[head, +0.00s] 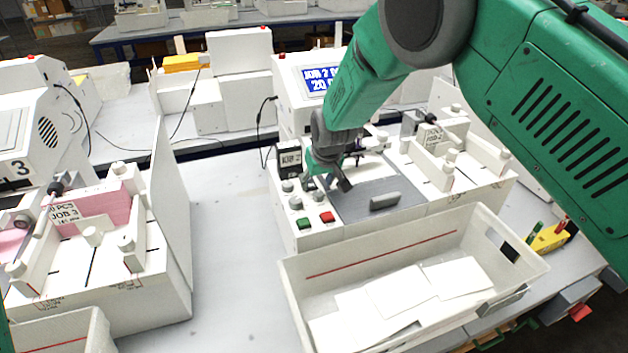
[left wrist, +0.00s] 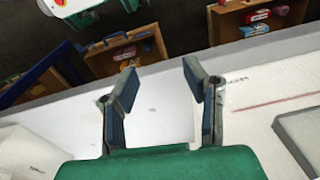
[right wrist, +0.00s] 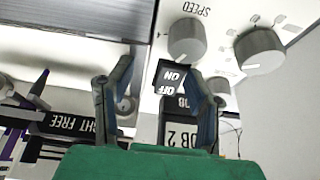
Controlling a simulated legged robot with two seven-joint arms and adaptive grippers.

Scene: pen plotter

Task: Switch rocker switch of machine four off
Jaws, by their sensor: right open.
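A white machine (head: 330,222) stands in the middle of the head view, with a lit blue display and a control panel; I see no machine number on it. My right gripper (head: 330,180) is over that panel, fingers pointing down. In the right wrist view, a black rocker switch (right wrist: 168,82) marked OFF and ON lies between the open fingertips of the right gripper (right wrist: 160,82), nearer the right one. Contact cannot be told. In the head view the gripper hides the switch. My left gripper (left wrist: 160,80) is open and empty above a pale surface in the left wrist view.
Grey knobs (right wrist: 186,40) sit close to the switch. Green (head: 304,223) and red (head: 327,217) buttons are at the panel's front. A white bin (head: 400,250) with paper stands in front. A machine marked 3 (head: 20,125) is at the left; bare table lies between.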

